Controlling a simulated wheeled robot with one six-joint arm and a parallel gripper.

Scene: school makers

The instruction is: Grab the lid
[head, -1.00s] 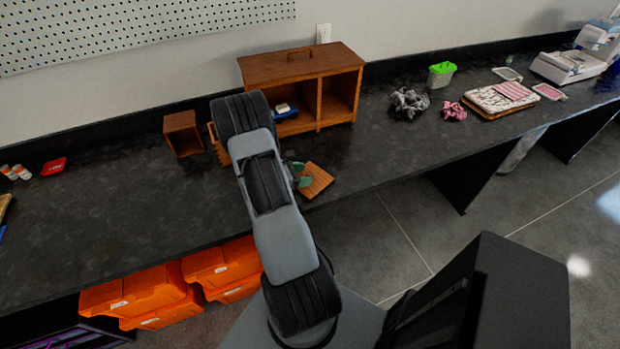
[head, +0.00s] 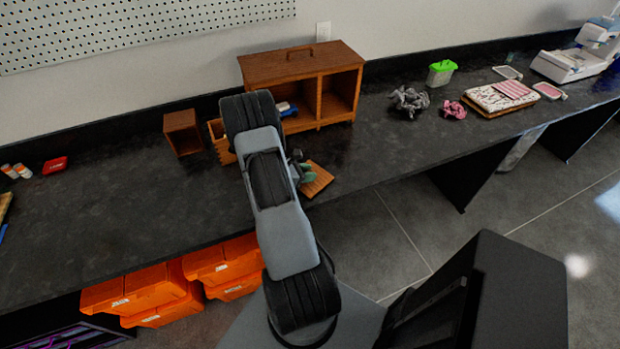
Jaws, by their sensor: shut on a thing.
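A flat, light-brown wooden lid (head: 319,182) is near the front edge of the dark counter, right of my arm. My gripper (head: 303,173), with greenish fingertips, is at the lid's left side and shut on it. My arm hides part of the gripper and the lid's left end. I cannot tell whether the lid touches the counter. A small wooden box (head: 220,150) stands left of my arm, partly hidden by it.
A wooden two-bay cabinet (head: 335,90) stands behind, with a blue-and-white item (head: 287,108) in its left bay. A small open wooden cube (head: 183,133) is at left. The left counter is mostly clear.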

